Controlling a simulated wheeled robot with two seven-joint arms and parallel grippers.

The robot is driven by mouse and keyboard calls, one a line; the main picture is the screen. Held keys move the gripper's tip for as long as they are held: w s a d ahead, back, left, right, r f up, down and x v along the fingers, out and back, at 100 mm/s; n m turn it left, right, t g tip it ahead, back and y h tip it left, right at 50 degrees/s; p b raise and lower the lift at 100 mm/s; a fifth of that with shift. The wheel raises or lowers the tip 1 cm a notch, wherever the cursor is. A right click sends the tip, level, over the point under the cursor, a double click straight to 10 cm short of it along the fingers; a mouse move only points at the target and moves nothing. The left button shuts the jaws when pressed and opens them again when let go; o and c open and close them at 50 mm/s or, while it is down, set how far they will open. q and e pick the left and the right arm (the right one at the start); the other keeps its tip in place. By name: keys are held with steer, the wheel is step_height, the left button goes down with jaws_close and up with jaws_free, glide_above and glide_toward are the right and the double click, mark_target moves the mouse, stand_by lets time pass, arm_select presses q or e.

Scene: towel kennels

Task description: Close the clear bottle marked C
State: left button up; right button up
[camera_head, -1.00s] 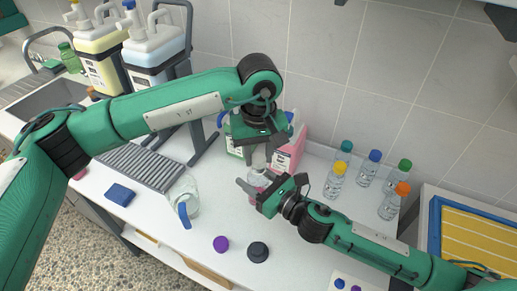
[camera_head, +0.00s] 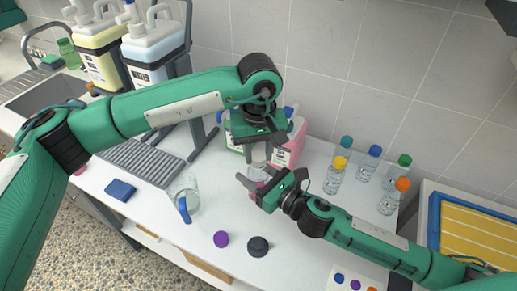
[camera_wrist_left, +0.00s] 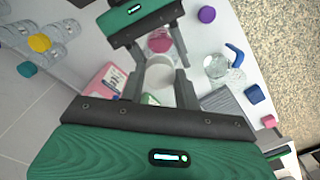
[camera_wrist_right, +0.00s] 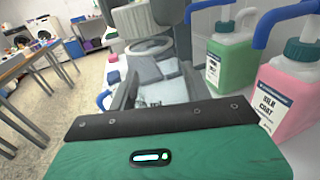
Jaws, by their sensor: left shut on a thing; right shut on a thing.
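A clear bottle (camera_head: 256,174) with pinkish contents stands between the fingers of my right gripper (camera_head: 256,188), which is shut on it. The right wrist view shows its see-through body (camera_wrist_right: 160,92) between the fingers. No letter C is readable. My left gripper (camera_head: 258,158) points down directly above the bottle, shut on a pale, round piece that looks like a cap; it also shows in the left wrist view (camera_wrist_left: 160,76). The pale piece is in line with the bottle; whether they touch, I cannot tell. The fingers hide much of both.
A purple cap (camera_head: 221,239) and a dark cap (camera_head: 258,246) lie in front. A glass jug (camera_head: 187,194) with a blue handle stands left. Several capped bottles (camera_head: 387,197) stand right. Pink (camera_wrist_right: 290,95) and green (camera_wrist_right: 231,60) containers stand close behind the grippers.

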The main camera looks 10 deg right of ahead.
arm_select(q)
steer(key=shift+f, duration=0.1)
steer(key=m, duration=0.8)
steer(key=shift+a, duration=0.1)
steer(key=m, duration=0.4)
steer(key=shift+m, duration=0.3)
steer(key=m, duration=0.3)
steer(key=shift+w+m, duration=0.1)
steer(key=shift+m, duration=0.2)
steer(key=o, duration=0.9)
